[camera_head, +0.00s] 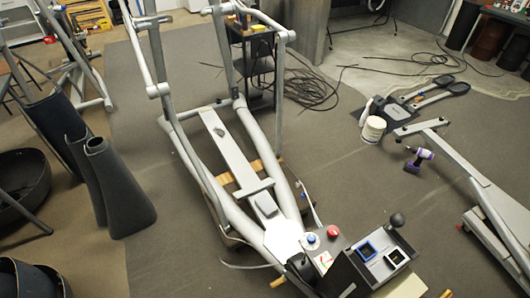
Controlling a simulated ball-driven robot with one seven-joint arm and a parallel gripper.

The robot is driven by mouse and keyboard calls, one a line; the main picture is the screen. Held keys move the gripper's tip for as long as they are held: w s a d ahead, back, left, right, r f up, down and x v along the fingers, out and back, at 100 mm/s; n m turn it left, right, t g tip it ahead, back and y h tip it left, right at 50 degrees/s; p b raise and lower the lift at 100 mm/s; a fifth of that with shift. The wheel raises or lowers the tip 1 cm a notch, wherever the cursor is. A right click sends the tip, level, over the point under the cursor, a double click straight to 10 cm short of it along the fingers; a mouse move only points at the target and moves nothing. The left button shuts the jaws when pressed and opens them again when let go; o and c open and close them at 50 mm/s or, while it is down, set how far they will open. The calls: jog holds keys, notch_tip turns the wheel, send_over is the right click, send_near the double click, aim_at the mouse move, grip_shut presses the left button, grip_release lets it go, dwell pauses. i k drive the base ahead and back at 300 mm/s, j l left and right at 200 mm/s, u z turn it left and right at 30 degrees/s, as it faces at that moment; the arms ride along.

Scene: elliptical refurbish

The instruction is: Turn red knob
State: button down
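The red knob (332,231) is a small round red cap on the control panel (323,262) at the lower middle of the head view. A blue round knob (311,240) sits just left of it on the same panel. The panel is at the near end of a grey elliptical machine (283,238). Nothing covers the red knob, and nothing touches it. My gripper is not seen in this view.
A dark box with two square windows (380,258) and a black ball-topped lever (396,220) stand right of the knobs. A drill (417,158), a white roll (373,130) and black cables (305,90) lie on the floor. Carpet is open right of the machine.

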aim_at(332, 231)
jog(key=i+j, duration=0.15)
jog(key=j, duration=0.25)
jog(key=i+j+u, duration=0.1)
jog(key=j, duration=0.25)
jog(key=i+j+u, duration=0.1)
jog(key=j, duration=0.25)
jog(key=i+j, duration=0.25)
jog(key=j+u, duration=0.05)
jog(key=j, duration=0.1)
